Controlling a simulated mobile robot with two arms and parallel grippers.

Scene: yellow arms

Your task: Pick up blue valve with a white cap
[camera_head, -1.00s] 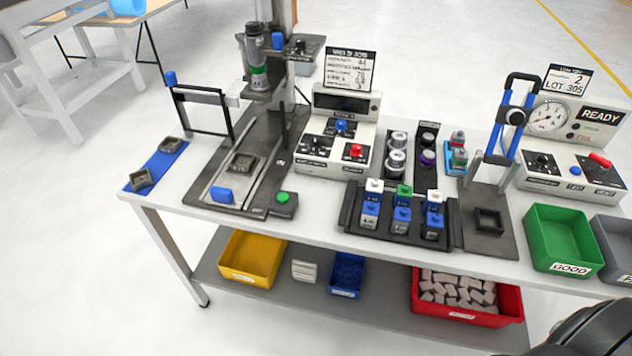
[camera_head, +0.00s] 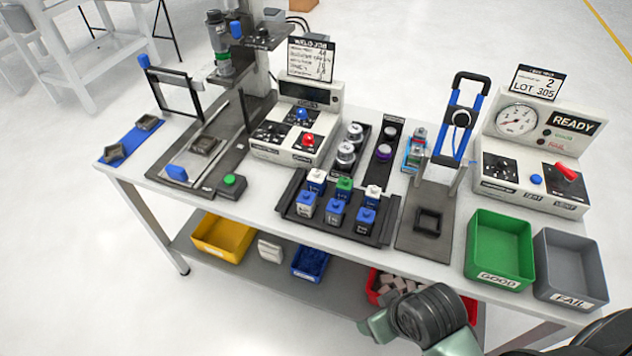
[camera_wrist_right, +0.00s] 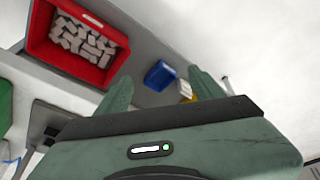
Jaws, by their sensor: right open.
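In the head view, a black tray (camera_head: 288,200) on the table holds two rows of small valves. A white-capped valve (camera_head: 316,180) stands at the back left of the tray and another white-capped valve (camera_head: 373,194) at the back right. A green-capped valve (camera_head: 344,188) is between them. Blue-capped valves stand in front and partly hide the back bodies. My right gripper (camera_head: 376,325) is low in front of the table, apart from the tray. The right wrist view shows its two green fingers (camera_wrist_right: 160,90) spread with nothing between them. My left gripper is out of view.
A black fixture with a blue clamp (camera_head: 428,215) stands right of the tray. Green GOOD bin (camera_head: 500,248) and grey FAIL bin (camera_head: 570,265) sit at the right. Control boxes stand behind. The lower shelf holds yellow, blue and red bins (camera_wrist_right: 75,45).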

